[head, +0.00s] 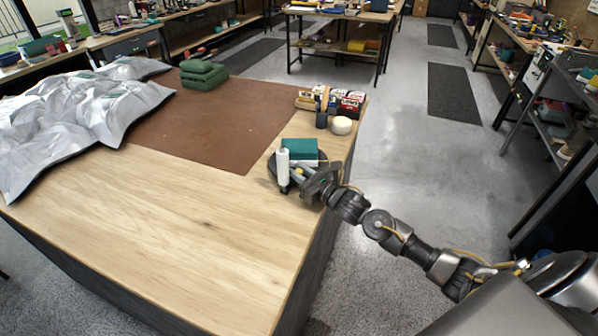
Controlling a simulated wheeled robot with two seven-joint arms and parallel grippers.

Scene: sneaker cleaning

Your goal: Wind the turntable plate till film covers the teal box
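The teal box (298,148) stands near the right edge of the wooden table; its top and upper side show teal, and a pale band shows along its lower front. It appears to rest on a dark round turntable plate (271,166), mostly hidden by the box and my gripper. A white upright roll (283,166), likely the film, stands in front of the box's left part. My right gripper (297,180) is at the near side of the box, close to the roll and plate; whether its fingers are closed or touching anything is unclear. My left gripper is out of view.
A brown mat (215,120) covers the table's middle. Crumpled silver sheeting (80,115) lies at left, folded green cloths (203,74) at the back. Small boxes (348,103) and a white round item (341,125) stand beyond the teal box. The near wooden tabletop (170,225) is clear.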

